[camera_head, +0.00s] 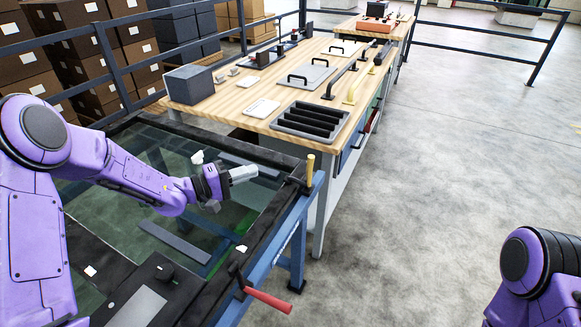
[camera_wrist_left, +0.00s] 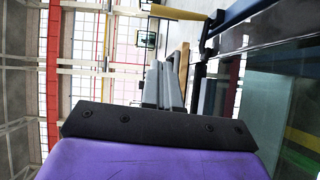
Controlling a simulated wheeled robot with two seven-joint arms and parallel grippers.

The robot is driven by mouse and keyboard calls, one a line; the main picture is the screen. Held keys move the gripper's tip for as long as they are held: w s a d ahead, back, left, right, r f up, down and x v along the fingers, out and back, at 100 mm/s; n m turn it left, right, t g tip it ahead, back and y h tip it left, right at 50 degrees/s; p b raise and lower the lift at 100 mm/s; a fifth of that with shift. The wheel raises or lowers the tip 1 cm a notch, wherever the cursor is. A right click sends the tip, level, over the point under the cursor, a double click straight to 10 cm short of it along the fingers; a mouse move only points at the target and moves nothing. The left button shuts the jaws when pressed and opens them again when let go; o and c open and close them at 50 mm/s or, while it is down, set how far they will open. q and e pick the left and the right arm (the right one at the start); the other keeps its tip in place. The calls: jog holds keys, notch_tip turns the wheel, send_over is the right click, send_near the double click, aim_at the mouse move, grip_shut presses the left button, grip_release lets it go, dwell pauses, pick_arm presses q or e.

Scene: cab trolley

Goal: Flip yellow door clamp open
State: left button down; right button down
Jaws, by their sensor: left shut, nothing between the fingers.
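The yellow door clamp (camera_head: 310,168) stands upright at the far right corner of the dark-framed glass door (camera_head: 265,235). Its yellow handle also shows at the top of the left wrist view (camera_wrist_left: 178,12). My left gripper (camera_head: 256,172) is shut and empty. It hangs over the glass, to the left of the yellow clamp and apart from it. Its grey fingers (camera_wrist_left: 166,80) also show in the left wrist view. A second clamp with a red handle (camera_head: 268,301) lies at the near right corner of the door, its handle pointing out to the right. My right gripper is out of view.
A blue frame (camera_head: 290,225) carries the door. Beyond it stands a wooden workbench (camera_head: 235,105) with a grey box (camera_head: 190,84), a slotted black tray (camera_head: 310,122) and several handles. A dark control box (camera_head: 150,300) is at the near left. Open concrete floor lies to the right.

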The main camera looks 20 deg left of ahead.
pick_arm(q)
jog(key=x, duration=0.4)
jog(key=s+d+p+x, duration=0.1)
jog(key=x, duration=0.3)
jog(key=p+x, duration=0.1)
jog(key=x, duration=0.2)
jog(key=shift+w+d, duration=0.1)
jog(key=shift+d, duration=0.9)
